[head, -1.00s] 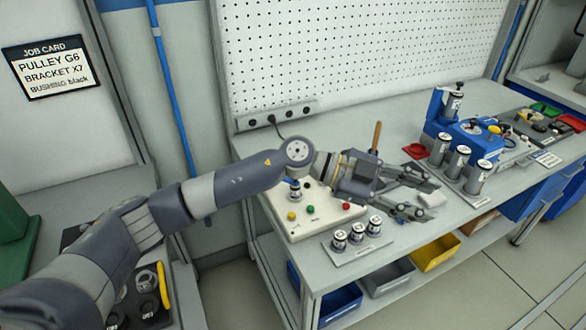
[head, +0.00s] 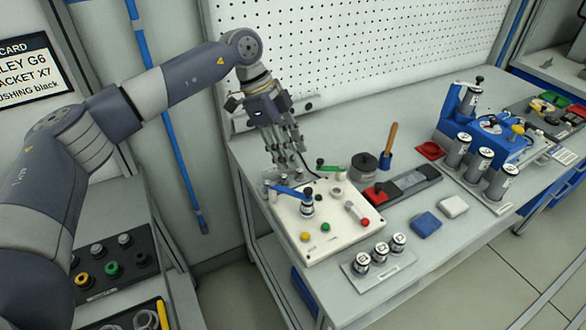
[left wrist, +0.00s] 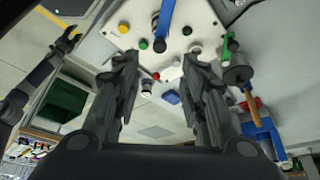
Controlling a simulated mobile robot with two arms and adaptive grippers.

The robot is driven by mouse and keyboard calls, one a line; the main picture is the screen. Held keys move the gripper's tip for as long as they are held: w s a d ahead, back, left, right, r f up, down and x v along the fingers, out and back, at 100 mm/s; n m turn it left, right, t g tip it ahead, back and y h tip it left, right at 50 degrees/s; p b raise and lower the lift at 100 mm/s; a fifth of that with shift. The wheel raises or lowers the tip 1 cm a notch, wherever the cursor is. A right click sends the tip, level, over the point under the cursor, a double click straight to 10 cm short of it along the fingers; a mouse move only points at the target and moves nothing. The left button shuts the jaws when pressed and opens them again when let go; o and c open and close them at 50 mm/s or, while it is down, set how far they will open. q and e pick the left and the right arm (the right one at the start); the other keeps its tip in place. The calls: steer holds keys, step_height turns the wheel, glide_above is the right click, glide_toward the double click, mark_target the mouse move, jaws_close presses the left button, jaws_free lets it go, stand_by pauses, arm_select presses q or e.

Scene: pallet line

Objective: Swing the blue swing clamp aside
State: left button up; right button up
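The blue swing clamp (head: 290,191) is a blue lever on a post at the left part of the white fixture plate (head: 290,228). It points to the back left and also shows at the top of the left wrist view (left wrist: 166,20). My left gripper (head: 287,158) points down, above and behind the clamp. Its fingers (left wrist: 160,62) are spread with nothing between them and do not touch the lever. My right arm seems to show at the left edge of the left wrist view, its gripper (left wrist: 68,42) too small to read.
A green clamp (head: 330,168) stands behind on the plate. Yellow, green and red buttons are on its front. A grey cylinder (head: 364,167) and a wooden handle (head: 391,140) stand to the right. Labelled cylinders stand on a small plate (head: 388,264) in front.

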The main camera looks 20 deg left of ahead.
arm_select(q)
steer(key=p, duration=0.2)
glide_above(308, 189)
steer(key=a, duration=0.2)
step_height(308, 189, down, 4)
steer(key=shift+s+a+f, duration=0.15)
steer(key=shift+f, duration=0.1)
steer(key=p+x, duration=0.1)
steer(key=x, duration=0.3)
steer(key=shift+f, duration=0.6)
jaws_close()
arm_select(e)
steer(key=r, duration=0.1)
steer(key=s+d+r, duration=0.1)
steer(key=shift+r, duration=0.35)
